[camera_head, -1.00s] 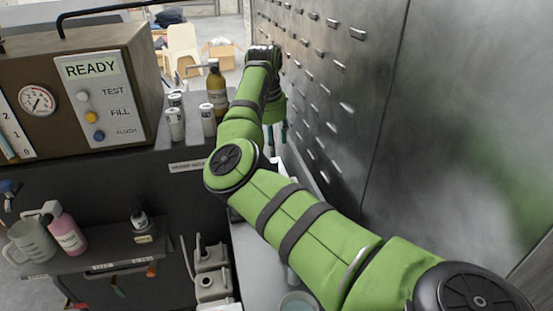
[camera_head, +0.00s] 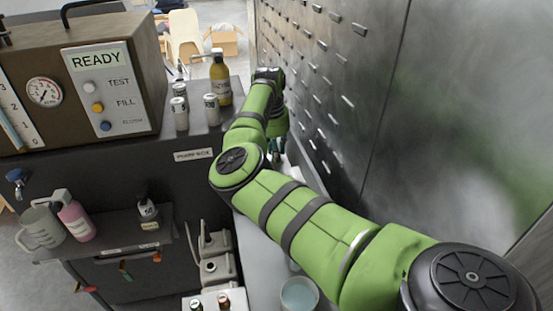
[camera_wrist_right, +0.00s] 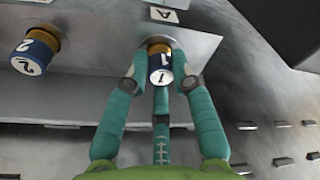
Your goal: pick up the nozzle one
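In the right wrist view the nozzle marked 1 (camera_wrist_right: 160,66) has a brass-coloured collar and a white end face with a dark band. It sits at a round seat on a grey metal panel. My right gripper (camera_wrist_right: 159,72) has its teal fingers spread on both sides of this nozzle, with the third finger below it. The side fingers look open, with narrow gaps to the nozzle; contact is hard to tell. In the head view my right gripper (camera_head: 276,150) shows only partly below the green arm, and the nozzle is hidden there. My left gripper is out of view.
A second nozzle, marked 2 (camera_wrist_right: 34,52), sits left of nozzle 1. A tag marked A (camera_wrist_right: 164,15) is above. In the head view a slotted metal wall (camera_head: 335,100) stands close right of my arm. Cans and a yellow bottle (camera_head: 220,82) stand left of it.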

